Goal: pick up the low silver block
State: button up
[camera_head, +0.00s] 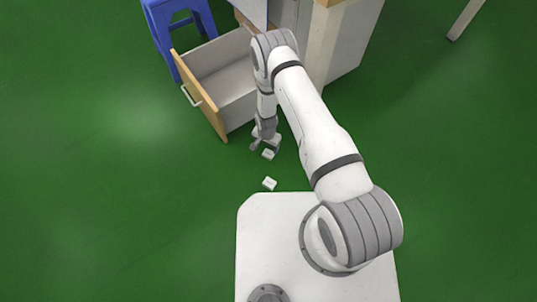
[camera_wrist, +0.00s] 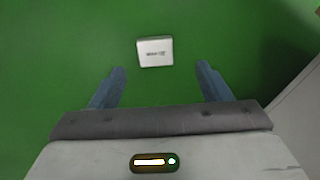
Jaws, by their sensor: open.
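Two small pale silver-white blocks lie on the green floor in the head view. One block (camera_head: 268,154) is right by my gripper (camera_head: 263,142), and the other block (camera_head: 269,184) lies apart, nearer my base. The wrist view shows one pale block (camera_wrist: 155,53) with dark print on its top. It lies just beyond the fingertips of my gripper (camera_wrist: 161,70), roughly centred between them. The fingers are spread apart with nothing between them. Which of the two blocks the wrist view shows is not certain, though the nearer one fits.
An open drawer (camera_head: 222,75) with a wooden front juts out left of my arm, close to my gripper. A cabinet (camera_head: 340,45) stands behind, and a blue stool (camera_head: 180,22) is at the upper left. The green floor is clear on the left.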

aim_at(268, 154)
jog(key=f+b, duration=0.1)
jog(key=f, duration=0.1)
jog(key=f+b, duration=0.1)
jog(key=f, duration=0.1)
jog(key=f+b, duration=0.1)
jog(key=f, duration=0.2)
jog(key=shift+s+d, duration=0.1)
jog(key=shift+d, duration=0.2)
jog(key=shift+r, duration=0.1)
jog(key=shift+c, duration=0.4)
jog(key=c, duration=1)
